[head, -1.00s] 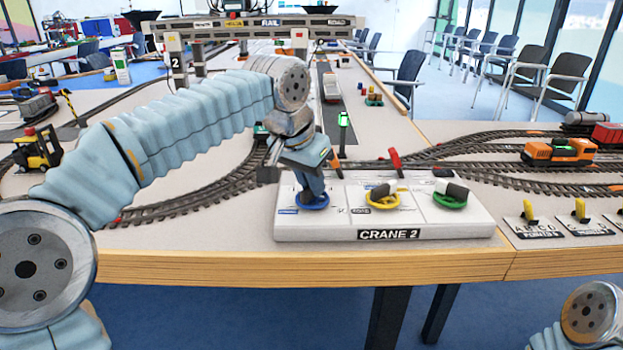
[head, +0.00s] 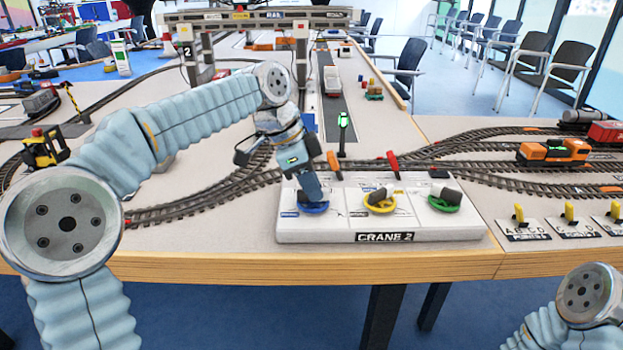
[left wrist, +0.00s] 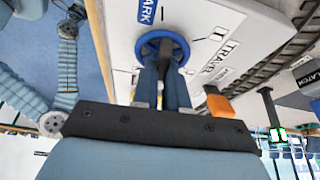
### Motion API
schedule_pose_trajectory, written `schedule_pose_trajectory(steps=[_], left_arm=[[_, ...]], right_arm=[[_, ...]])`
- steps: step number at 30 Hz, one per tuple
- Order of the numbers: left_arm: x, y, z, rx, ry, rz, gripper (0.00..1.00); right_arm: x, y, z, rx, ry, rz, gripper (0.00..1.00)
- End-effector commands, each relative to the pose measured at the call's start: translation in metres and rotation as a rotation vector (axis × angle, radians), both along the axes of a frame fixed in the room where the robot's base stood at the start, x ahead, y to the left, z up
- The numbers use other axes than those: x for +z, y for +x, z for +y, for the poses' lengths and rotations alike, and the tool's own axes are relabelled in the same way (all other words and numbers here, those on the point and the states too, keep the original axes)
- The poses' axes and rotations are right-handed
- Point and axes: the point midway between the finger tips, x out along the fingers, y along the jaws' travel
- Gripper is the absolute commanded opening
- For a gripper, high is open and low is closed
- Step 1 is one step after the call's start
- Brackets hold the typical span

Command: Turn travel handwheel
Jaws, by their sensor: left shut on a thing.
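The blue handwheel (head: 313,208) is at the left of the white Crane 2 control panel (head: 300,236). In the left wrist view the blue wheel (left wrist: 163,46) lies beside the printed word TRAVEL, with a dark handle on it. My left gripper (head: 311,192) comes down on the blue wheel from above, tilted. In the left wrist view its fingers (left wrist: 165,75) are shut at the wheel's handle, which they partly hide. A yellow wheel (head: 380,203) and a green wheel (head: 444,202), each with a dark and light handle, sit farther right on the panel. My right gripper is not in view.
An orange lever (head: 333,165) and a red lever (head: 393,165) stand along the panel's back edge. A green-lit signal post (head: 343,133) rises behind. Tracks run behind and beside the panel. The grey gantry crane (head: 255,17) spans the table farther back.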

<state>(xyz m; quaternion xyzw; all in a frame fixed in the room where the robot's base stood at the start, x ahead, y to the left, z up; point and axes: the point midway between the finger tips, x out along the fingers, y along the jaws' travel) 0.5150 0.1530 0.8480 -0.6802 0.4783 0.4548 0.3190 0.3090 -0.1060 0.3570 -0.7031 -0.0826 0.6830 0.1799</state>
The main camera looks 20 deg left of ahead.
Motion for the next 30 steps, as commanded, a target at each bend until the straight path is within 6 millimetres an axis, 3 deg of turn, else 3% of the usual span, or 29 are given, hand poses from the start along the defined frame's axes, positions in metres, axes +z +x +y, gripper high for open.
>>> schedule_pose_trajectory(steps=[13, 30], left_arm=[[0.0007, 0.0015, 0.0002, -0.278, -0.001, -0.004, 0.0], [0.0009, 0.0016, 0.0004, -0.345, 0.0, -0.004, 0.0]], right_arm=[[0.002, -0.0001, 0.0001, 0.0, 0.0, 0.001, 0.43], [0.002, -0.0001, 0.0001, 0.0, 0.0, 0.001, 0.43]])
